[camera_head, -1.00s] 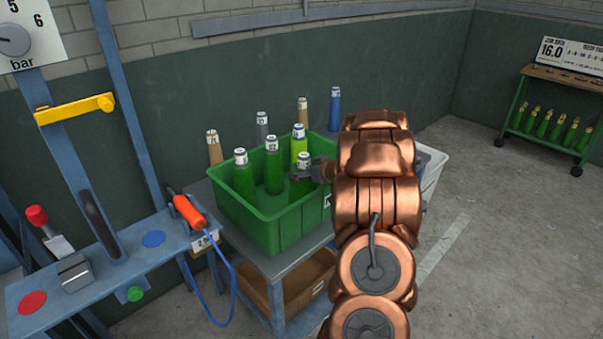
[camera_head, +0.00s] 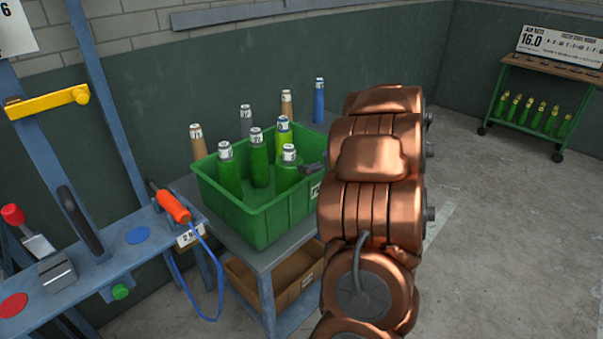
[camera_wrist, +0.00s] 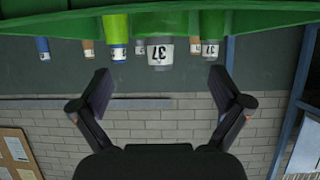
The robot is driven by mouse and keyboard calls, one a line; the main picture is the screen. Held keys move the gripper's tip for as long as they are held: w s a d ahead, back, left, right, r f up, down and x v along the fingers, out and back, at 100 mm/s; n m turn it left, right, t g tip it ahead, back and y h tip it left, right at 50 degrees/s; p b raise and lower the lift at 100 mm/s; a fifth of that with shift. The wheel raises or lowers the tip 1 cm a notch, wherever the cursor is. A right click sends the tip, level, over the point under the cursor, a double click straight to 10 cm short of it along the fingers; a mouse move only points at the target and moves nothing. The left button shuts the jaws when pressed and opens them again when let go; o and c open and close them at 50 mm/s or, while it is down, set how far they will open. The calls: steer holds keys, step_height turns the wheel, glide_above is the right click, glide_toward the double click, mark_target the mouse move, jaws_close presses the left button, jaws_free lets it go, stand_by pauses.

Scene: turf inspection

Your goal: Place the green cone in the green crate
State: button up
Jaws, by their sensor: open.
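The green crate (camera_head: 262,222) stands on a small trolley in the head view, with several green cones upright inside. One green cone (camera_head: 287,175) with a white label and grey top stands at its near right side. My gripper (camera_head: 312,168) is beside that cone, at the crate's right wall, partly hidden by my arm. In the wrist view, upside down, my gripper (camera_wrist: 160,75) is open with nothing between its fingers. A grey-topped cone marked 37 (camera_wrist: 160,50) shows just beyond the fingertips, below the crate (camera_wrist: 60,18) edge in the picture.
Brown (camera_head: 198,142), grey (camera_head: 246,120) and blue (camera_head: 319,100) cones stand behind the crate. A brown bin (camera_head: 240,277) sits on the trolley's lower shelf. A blue bench (camera_head: 130,255) with an orange-handled tool (camera_head: 172,206) is at left.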

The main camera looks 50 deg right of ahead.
steer(key=w+r+m+g+h, duration=0.1)
steer(key=w+r+g+h, duration=0.15)
steer(key=r+h, duration=0.3)
steer(key=s+a+r+m+g+h, duration=0.1)
steer(key=s+a+r+g, duration=0.15)
steer(key=a, duration=0.35)
steer(key=s+a+f+n+g+y, duration=0.1)
steer(key=s+a+f+g+y, duration=0.1)
steer(key=s+a, duration=0.7)
steer(key=s+a+f+n+g+y, duration=0.1)
steer(key=s+a+f+g+y, duration=0.1)
steer(key=s+a, duration=0.7)
steer(key=s+a+f+g+y, duration=0.3)
steer(key=s+a, duration=0.6)
steer(key=a, duration=1.1)
steer(key=g, duration=0.2)
steer(key=shift+n+g, duration=0.3)
steer(key=shift+n, duration=0.1)
steer(key=shift+f, duration=0.1)
